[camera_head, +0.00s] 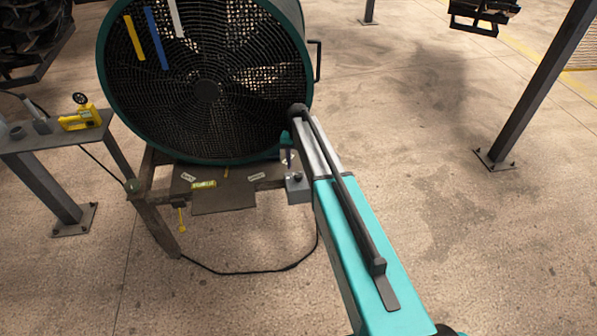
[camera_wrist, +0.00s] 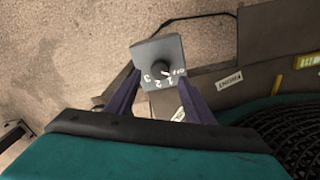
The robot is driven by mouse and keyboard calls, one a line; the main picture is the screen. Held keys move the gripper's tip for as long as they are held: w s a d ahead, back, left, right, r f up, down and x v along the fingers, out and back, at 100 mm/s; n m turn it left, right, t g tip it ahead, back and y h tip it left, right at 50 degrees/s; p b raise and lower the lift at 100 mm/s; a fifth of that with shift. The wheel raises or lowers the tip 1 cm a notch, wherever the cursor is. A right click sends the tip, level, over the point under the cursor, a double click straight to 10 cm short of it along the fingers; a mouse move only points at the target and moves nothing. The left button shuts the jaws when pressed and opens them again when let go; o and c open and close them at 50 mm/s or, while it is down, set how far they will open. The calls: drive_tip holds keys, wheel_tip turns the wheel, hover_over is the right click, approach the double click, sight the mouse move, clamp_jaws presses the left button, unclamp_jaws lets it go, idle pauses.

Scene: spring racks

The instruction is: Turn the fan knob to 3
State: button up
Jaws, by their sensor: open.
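The large fan (camera_head: 208,90) stands on a stand in the head view, with a dark grille and teal rim. Its grey control box (camera_head: 298,190) sits at the lower right of the fan. In the wrist view, the box (camera_wrist: 148,52) has a round black knob (camera_wrist: 160,69) with labels 3, 2, 1 and OFF along its lower edge. A small pale mark on the knob faces lower right, toward 1 or OFF; I cannot tell exactly. My gripper (camera_wrist: 160,84) is open, its two dark fingers on either side of the box face. I cannot tell whether they touch anything.
A side table (camera_head: 60,139) with a yellow tool (camera_head: 80,119) stands at the left. A dark metal post (camera_head: 535,85) stands at the right. A black cable (camera_head: 245,272) runs across the floor below the fan. The floor at the right is mostly clear.

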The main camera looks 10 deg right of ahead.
sight(298, 174)
drive_tip(key=shift+f+p, duration=0.8)
drive_tip(key=shift+f, duration=1.85)
drive_tip(key=c, duration=1)
